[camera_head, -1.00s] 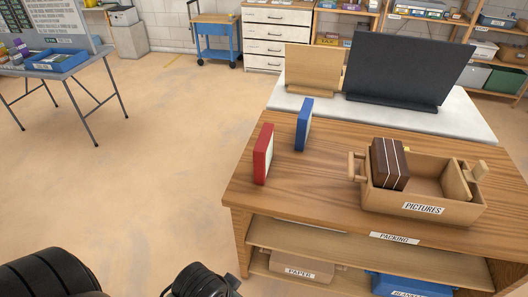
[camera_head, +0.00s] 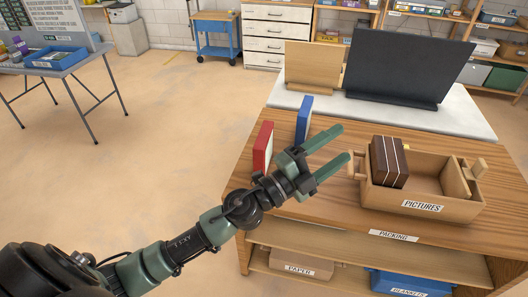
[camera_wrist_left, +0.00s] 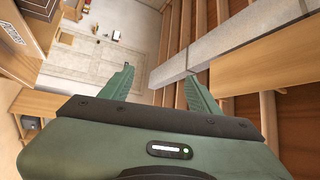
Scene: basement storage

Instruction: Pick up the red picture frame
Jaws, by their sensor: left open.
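The red picture frame (camera_head: 262,148) stands upright near the left edge of the wooden packing table (camera_head: 335,208). My left gripper (camera_head: 340,146) is open and empty, in front of and to the right of the red frame in the head view, partly covering its lower right. The two green fingers point right, towards the box, and are apart from each other. In the left wrist view the open fingers (camera_wrist_left: 158,78) show nothing between them but the distant room and ceiling beams. My right gripper is not in view.
A blue frame (camera_head: 303,119) stands just behind the red one. A wooden board (camera_head: 313,65) and a dark board (camera_head: 405,70) stand behind. Open floor lies left.

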